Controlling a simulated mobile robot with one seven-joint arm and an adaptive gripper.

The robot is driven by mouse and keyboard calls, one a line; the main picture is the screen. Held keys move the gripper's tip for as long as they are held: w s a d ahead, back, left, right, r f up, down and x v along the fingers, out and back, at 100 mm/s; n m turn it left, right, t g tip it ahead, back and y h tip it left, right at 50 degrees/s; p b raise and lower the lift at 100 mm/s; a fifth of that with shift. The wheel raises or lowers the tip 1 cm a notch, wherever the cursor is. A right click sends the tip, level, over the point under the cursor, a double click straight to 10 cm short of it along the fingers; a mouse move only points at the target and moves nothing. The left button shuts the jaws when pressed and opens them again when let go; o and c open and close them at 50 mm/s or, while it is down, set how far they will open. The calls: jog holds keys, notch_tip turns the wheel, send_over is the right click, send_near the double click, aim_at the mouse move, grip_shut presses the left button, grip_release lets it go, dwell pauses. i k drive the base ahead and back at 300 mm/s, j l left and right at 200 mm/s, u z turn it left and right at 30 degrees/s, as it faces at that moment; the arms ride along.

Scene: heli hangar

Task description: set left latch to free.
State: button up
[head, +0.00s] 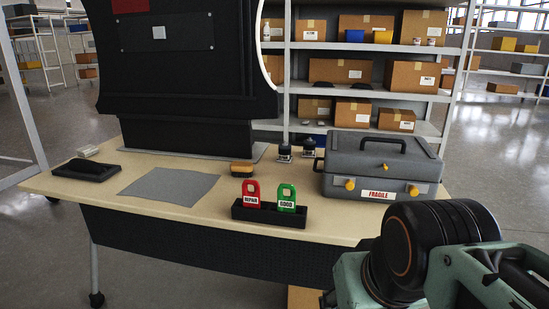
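A grey hard case (385,160) sits shut on the right part of the workbench, with a FRAGILE label (378,195) on its front. The left latch (350,184) is a yellow knob on the case's front, left of the label. The right latch (413,190) is a similar yellow knob right of the label. The exact setting of either latch is too small to tell. My teal and black arm is at the lower right, in front of the bench; my gripper's fingers do not show.
The workbench (215,219) holds a black rack (268,216) with a red REPAIR tag (251,192) and a green GOOD tag (286,197), left of the case. Shelves with boxes stand behind.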

aim_at(349, 184)
jog(key=i+j+z, duration=0.15)
jog(key=j+z, duration=0.85)
jog(key=i+j, duration=0.05)
